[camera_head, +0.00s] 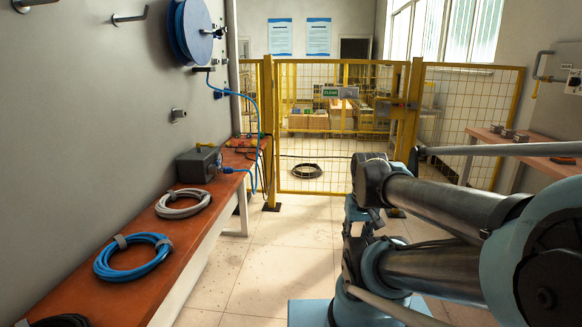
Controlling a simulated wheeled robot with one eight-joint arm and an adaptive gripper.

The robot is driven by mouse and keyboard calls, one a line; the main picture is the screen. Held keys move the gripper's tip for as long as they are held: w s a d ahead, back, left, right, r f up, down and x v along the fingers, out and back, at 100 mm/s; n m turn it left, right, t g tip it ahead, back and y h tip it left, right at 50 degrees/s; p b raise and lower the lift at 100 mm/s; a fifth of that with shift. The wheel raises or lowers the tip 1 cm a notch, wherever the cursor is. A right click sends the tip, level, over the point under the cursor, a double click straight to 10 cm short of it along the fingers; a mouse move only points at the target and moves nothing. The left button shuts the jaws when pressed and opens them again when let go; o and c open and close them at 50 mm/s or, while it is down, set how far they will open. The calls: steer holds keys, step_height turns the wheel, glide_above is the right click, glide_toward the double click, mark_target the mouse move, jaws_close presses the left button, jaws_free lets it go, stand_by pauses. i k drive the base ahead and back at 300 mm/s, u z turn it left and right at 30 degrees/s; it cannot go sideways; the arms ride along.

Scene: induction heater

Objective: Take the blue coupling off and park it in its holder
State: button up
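A blue hose (256,120) hangs from the reel side of the left wall and loops down to a dark grey box (198,164) on the orange bench. A small blue fitting (227,170) shows where the hose meets the right side of the box. It may be the blue coupling, but it is too small to be sure. A small grey fitting (178,115) sticks out of the left wall above the box. I cannot tell whether it is the holder.
The bench (150,212) carries a grey coil (183,203) and a blue coil (133,257). A blue reel (192,30) hangs on the wall. A yellow mesh fence (330,135) stands behind. Large arm links block the right side. The floor (262,262) beside the bench is clear.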

mark_target(229, 170)
steer(key=z, duration=1.05)
steer(key=k, duration=1.6)
steer(key=u, duration=0.95)
steer(key=i, duration=1)
steer(key=z, duration=0.05)
